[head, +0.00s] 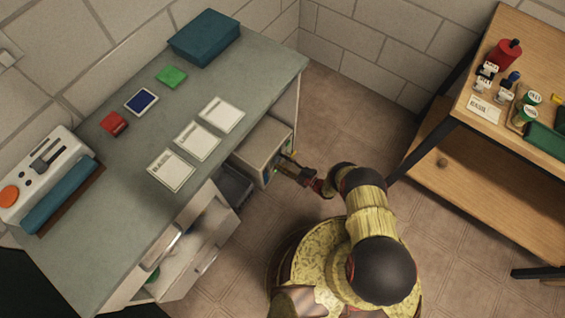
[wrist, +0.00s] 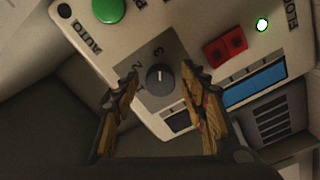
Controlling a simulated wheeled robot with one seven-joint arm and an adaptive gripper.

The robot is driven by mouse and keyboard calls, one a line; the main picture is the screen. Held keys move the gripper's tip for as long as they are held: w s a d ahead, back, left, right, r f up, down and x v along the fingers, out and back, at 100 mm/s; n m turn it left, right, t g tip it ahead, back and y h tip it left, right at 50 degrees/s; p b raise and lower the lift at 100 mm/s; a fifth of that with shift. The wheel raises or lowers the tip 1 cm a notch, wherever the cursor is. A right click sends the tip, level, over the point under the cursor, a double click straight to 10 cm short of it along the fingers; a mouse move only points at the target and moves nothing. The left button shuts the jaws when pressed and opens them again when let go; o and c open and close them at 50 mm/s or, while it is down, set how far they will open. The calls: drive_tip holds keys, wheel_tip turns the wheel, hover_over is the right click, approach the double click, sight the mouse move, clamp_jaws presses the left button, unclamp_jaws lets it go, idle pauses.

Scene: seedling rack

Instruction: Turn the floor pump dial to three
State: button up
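The dial (wrist: 159,78) is a dark round knob on a grey plate of the pump's panel (wrist: 205,25). Numerals stand around it, with a 2 at its upper left and a 3 above it. Its white mark points up in the wrist view, roughly toward the 3. My gripper (wrist: 160,83) is open, with one finger on each side of the dial. I cannot tell whether the fingers touch it. In the head view the pump box (head: 262,145) stands beside the bench, and my gripper (head: 291,166) is at its front face.
The panel also has a green button (wrist: 109,9), red switch (wrist: 225,50), blue display (wrist: 253,87) and lit green lamp (wrist: 262,25). The bench (head: 120,200) carries cards and a control box (head: 45,170). An open drawer (head: 205,240) is near my base. A wooden rack (head: 470,170) stands right.

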drive_tip(key=shift+o, duration=0.2)
drive_tip(key=v, duration=1.2)
idle(0.5)
